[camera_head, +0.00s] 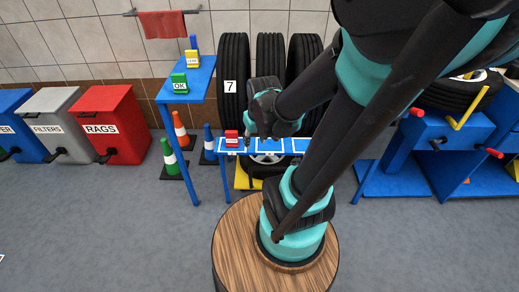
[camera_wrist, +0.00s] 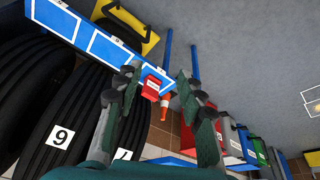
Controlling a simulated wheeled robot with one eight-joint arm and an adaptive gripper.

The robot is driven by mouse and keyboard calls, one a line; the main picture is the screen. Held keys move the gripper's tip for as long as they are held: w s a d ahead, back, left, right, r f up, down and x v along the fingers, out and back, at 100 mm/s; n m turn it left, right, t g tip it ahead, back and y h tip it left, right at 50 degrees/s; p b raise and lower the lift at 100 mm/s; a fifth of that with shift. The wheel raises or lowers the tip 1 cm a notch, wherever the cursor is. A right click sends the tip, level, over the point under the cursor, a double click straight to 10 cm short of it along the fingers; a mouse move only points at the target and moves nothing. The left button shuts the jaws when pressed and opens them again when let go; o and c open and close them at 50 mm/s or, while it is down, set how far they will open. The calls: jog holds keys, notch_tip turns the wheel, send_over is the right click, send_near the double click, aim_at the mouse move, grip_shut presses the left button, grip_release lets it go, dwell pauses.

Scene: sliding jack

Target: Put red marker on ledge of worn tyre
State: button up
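A small red marker (camera_head: 232,138) with a white label stands at the left end of the blue ledge (camera_head: 300,145), which has white outlined squares. It also shows in the wrist view (camera_wrist: 152,88), in line with the gap between my fingers and apart from both. My gripper (camera_wrist: 158,74) is open and empty. In the head view my gripper (camera_head: 250,138) is over the ledge, just right of the marker. Black tyres stand behind the ledge; one tyre (camera_head: 233,70) carries a 7, and another (camera_wrist: 58,140) carries a 9. My arm hides much of the row. Wear on the tyres cannot be told.
A blue stand (camera_head: 188,80) at the left holds a green OK marker (camera_head: 179,83), a yellow marker (camera_head: 191,58) and a blue one. Cones (camera_head: 180,130) stand below it. Red (camera_head: 112,122), grey and blue bins stand further left. The front floor is clear.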

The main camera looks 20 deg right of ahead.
jog(key=shift+m, duration=0.9)
jog(key=s, duration=0.2)
jog(key=s+f, duration=0.1)
jog(key=s, duration=0.1)
jog(key=shift+d+f, duration=0.1)
jog(key=shift+d, duration=0.05)
jog(key=shift+w, duration=0.1)
